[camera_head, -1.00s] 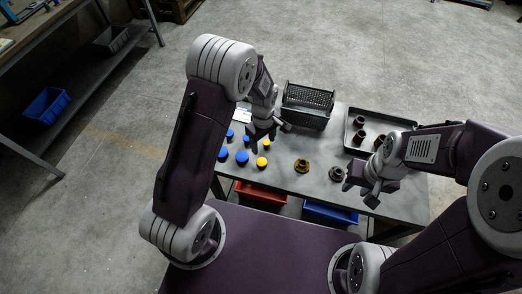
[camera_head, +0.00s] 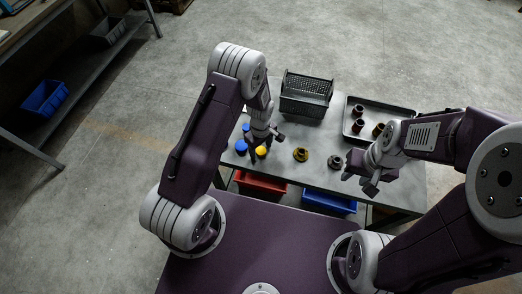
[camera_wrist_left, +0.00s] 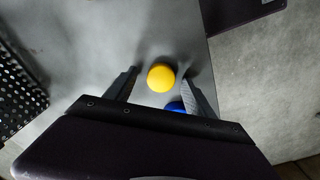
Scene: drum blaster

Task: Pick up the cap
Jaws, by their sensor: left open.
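A yellow cap (camera_head: 261,151) sits on the grey table (camera_head: 318,139) near its front left part. My left gripper (camera_head: 262,153) is lowered over it from above. In the left wrist view the yellow cap (camera_wrist_left: 161,78) lies between the two open fingertips (camera_wrist_left: 160,78), with gaps on both sides. A blue cap (camera_wrist_left: 176,106) lies just beside it, partly hidden by my gripper. In the head view blue caps (camera_head: 241,146) stand left of my left gripper. My right gripper (camera_head: 358,184) is near the table's front right; its fingers look apart.
A dark perforated basket (camera_head: 305,94) stands at the table's back. A dark tray (camera_head: 394,111) with several brown cylinders is at the right. A brass fitting (camera_head: 300,154) and a dark fitting (camera_head: 335,161) stand between the grippers. Red (camera_head: 262,183) and blue (camera_head: 330,201) bins sit below the front edge.

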